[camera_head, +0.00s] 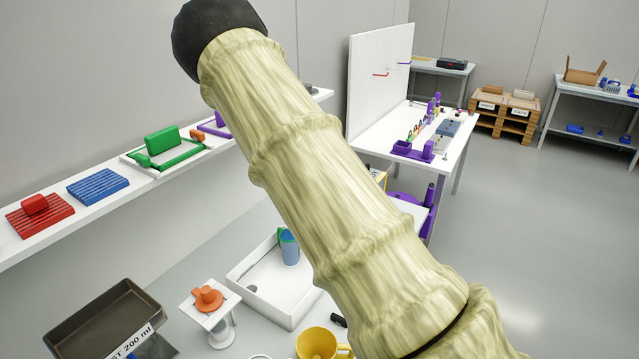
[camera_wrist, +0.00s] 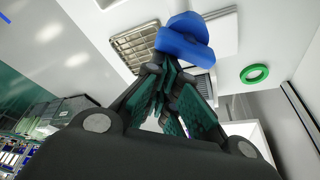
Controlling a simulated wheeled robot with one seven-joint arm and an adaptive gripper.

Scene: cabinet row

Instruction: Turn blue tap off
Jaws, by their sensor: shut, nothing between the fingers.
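A thick, rounded blue piece, which looks like the blue tap (camera_wrist: 183,38), is at the top middle of the wrist view, against a white block. My gripper (camera_wrist: 166,64) is shut and empty, with its teal-padded fingers close together. Its tips are just below the blue piece in the picture; I cannot tell whether they touch it. In the head view my pale arm crosses the middle, my gripper is not seen, and I cannot make out the blue tap.
A green ring (camera_wrist: 254,73) and a grey grille (camera_wrist: 135,45) are near the blue piece. The head view shows an orange knob (camera_head: 207,298) on a white stand, a white basin (camera_head: 252,290) with a blue-green cup (camera_head: 289,248), a yellow mug (camera_head: 317,345) and a dark tray (camera_head: 103,318).

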